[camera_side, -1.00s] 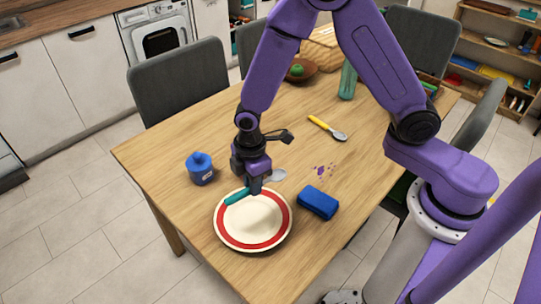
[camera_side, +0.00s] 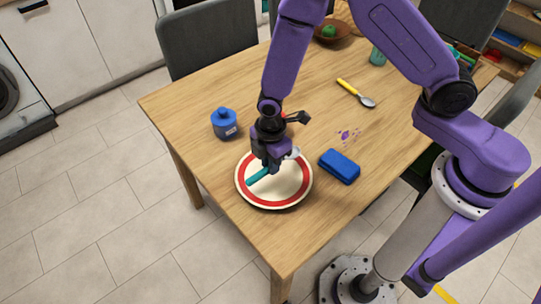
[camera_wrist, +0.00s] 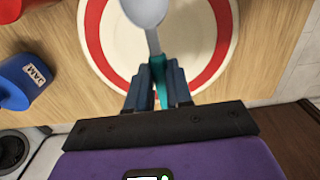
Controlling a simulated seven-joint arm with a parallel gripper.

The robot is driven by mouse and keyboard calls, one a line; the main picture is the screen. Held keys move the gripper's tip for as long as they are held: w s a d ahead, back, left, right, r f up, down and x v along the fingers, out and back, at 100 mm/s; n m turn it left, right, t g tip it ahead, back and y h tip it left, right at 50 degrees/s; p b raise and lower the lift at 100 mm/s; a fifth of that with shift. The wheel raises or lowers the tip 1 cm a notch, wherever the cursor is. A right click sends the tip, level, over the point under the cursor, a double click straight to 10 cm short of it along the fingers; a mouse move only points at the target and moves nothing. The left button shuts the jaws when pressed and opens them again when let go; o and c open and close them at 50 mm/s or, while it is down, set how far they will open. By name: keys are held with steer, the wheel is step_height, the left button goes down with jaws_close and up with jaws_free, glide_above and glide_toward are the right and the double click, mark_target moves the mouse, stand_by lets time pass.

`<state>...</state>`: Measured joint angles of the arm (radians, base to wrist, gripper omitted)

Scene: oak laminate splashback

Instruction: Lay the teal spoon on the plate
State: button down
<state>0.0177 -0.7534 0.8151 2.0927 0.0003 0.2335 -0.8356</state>
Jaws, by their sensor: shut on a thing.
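The teal spoon (camera_side: 259,175) has a teal handle and a grey metal bowl. My gripper (camera_side: 273,169) is shut on its handle, over the plate. In the wrist view the spoon's bowl (camera_wrist: 146,10) points toward the top edge, and the fingers (camera_wrist: 158,88) pinch the handle. The plate (camera_side: 300,196) is cream with a red ring and lies near the table's front corner. In the wrist view the plate (camera_wrist: 212,72) is behind the spoon. I cannot tell whether the spoon touches the plate.
A blue jam jar (camera_side: 225,124) stands left of the plate, and a blue block-like sponge (camera_side: 340,166) lies right of it. A yellow-handled spoon (camera_side: 356,93) and a purple stain (camera_side: 347,135) lie farther back. A brown bowl (camera_side: 331,34) is at the far end.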

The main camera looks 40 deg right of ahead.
steer(key=shift+f, duration=1.45)
steer(key=c, duration=0.9)
jaws_free()
steer(key=shift+c, duration=0.2)
step_height(320, 180, up, 17)
steer(key=shift+r, duration=0.2)
